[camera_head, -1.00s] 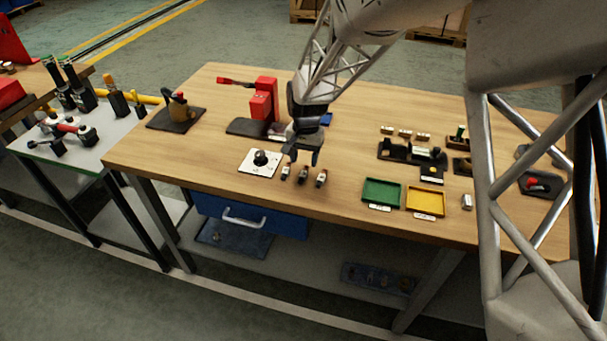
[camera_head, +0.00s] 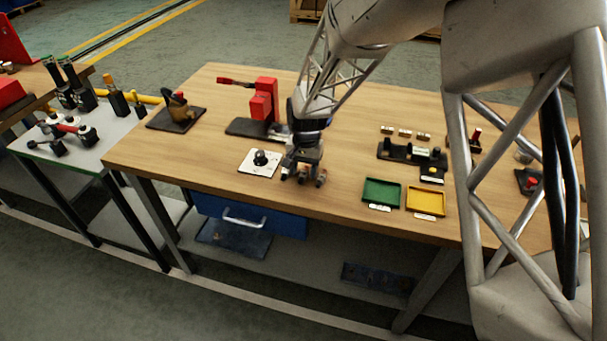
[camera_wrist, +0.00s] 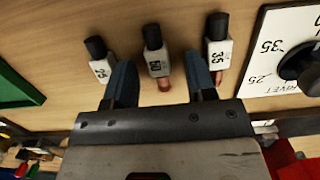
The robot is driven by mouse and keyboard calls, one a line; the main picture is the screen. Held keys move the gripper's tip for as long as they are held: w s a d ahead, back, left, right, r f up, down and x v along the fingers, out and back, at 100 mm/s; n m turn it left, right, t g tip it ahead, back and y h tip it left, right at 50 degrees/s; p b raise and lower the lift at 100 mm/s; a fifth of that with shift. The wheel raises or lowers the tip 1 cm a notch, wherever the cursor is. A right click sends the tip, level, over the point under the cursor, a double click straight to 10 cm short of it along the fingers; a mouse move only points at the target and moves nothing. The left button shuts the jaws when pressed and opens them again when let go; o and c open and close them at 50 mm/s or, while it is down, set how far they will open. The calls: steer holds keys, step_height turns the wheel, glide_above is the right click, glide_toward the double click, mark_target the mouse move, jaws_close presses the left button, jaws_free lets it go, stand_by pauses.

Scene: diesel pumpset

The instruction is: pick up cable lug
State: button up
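Three cable lugs stand in a row in the wrist view, each with a black end, a white numbered sleeve and a copper tip. They are the left lug marked 25 (camera_wrist: 101,62), the middle lug (camera_wrist: 155,55), apparently marked 50, and the right lug marked 35 (camera_wrist: 217,50). My gripper (camera_wrist: 160,68) is open, its two dark blue fingers either side of the middle lug's lower part, with visible gaps. The outer lugs lie outside the fingers. In the head view my gripper (camera_head: 303,178) covers most of the row; one lug (camera_head: 321,178) shows at its right.
A white dial plate (camera_head: 250,168) with a black knob lies left of my gripper. A red press (camera_head: 264,100) stands behind. A green tray (camera_head: 366,200) and a yellow tray (camera_head: 410,208) lie to the right. A black holder (camera_head: 395,152) stands behind the trays.

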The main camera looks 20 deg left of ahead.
mark_target(303, 173)
jaws_close()
steer(key=shift+r, duration=0.8)
step_height(303, 173, up, 2)
steer(key=shift+r, duration=0.1)
steer(key=s+d+r, duration=0.1)
steer(key=s+d, duration=0.7)
steer(key=s, duration=0.5)
steer(key=shift+s+d, duration=0.15)
steer(key=shift+s, duration=0.2)
steer(key=shift+r, duration=0.1)
